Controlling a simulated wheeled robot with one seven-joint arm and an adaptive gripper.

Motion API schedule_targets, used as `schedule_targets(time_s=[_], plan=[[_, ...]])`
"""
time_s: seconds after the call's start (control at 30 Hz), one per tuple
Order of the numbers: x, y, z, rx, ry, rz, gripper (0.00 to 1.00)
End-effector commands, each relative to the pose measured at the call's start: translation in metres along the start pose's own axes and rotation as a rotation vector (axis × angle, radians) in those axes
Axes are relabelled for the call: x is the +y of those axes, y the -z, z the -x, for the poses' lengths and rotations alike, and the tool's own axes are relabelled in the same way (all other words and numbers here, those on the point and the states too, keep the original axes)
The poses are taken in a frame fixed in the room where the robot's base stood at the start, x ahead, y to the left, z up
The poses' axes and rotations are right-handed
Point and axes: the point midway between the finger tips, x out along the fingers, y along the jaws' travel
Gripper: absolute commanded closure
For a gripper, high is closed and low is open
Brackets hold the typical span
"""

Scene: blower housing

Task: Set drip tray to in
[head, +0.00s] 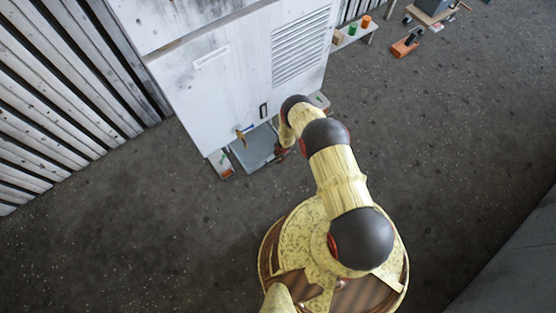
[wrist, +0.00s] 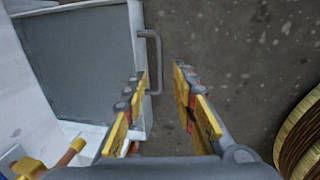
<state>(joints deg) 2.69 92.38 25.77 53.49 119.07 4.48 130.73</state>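The drip tray (head: 256,147) is a grey, shallow, light-rimmed tray sticking out at the foot of the white housing. It fills the upper left of the wrist view (wrist: 80,60). Its grey bar handle (wrist: 158,62) is on the side facing away from the housing. My gripper (wrist: 160,72) is open, its two yellow fingers apart. The handle shows between the fingertips, nearer the left finger; I cannot tell whether they touch. In the head view my gripper (head: 283,150) is small and partly hidden by my arm, at the tray's right edge.
The white housing (head: 225,75) stands behind the tray. A brass tap (head: 241,136) hangs over the tray and shows at the wrist view's lower left (wrist: 72,152). A slatted wall (head: 50,90) is at left. An orange tool (head: 404,47) lies far right. The dark floor is mostly clear.

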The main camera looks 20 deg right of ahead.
Motion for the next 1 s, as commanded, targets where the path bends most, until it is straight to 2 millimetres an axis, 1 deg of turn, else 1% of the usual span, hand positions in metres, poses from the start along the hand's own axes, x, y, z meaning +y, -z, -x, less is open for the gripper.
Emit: schedule_targets(time_s=[0.03, 0.1, 0.23, 0.4, 0.6, 0.87, 0.9, 1.0], plan=[[-0.002, 0.001, -0.012, 0.001, 0.001, 0.002, 0.73], [-0.002, 0.000, -0.023, 0.000, 0.000, 0.001, 0.73], [-0.002, 0.001, -0.041, 0.001, 0.001, 0.002, 0.73], [-0.002, 0.001, -0.057, 0.001, 0.001, 0.003, 0.73], [0.000, 0.000, -0.064, 0.000, 0.000, 0.003, 0.73], [0.000, 0.000, -0.063, 0.000, -0.001, 0.004, 0.73], [0.000, 0.000, -0.063, 0.000, -0.001, 0.004, 0.73], [0.000, 0.000, -0.063, 0.000, -0.001, 0.004, 0.79]])
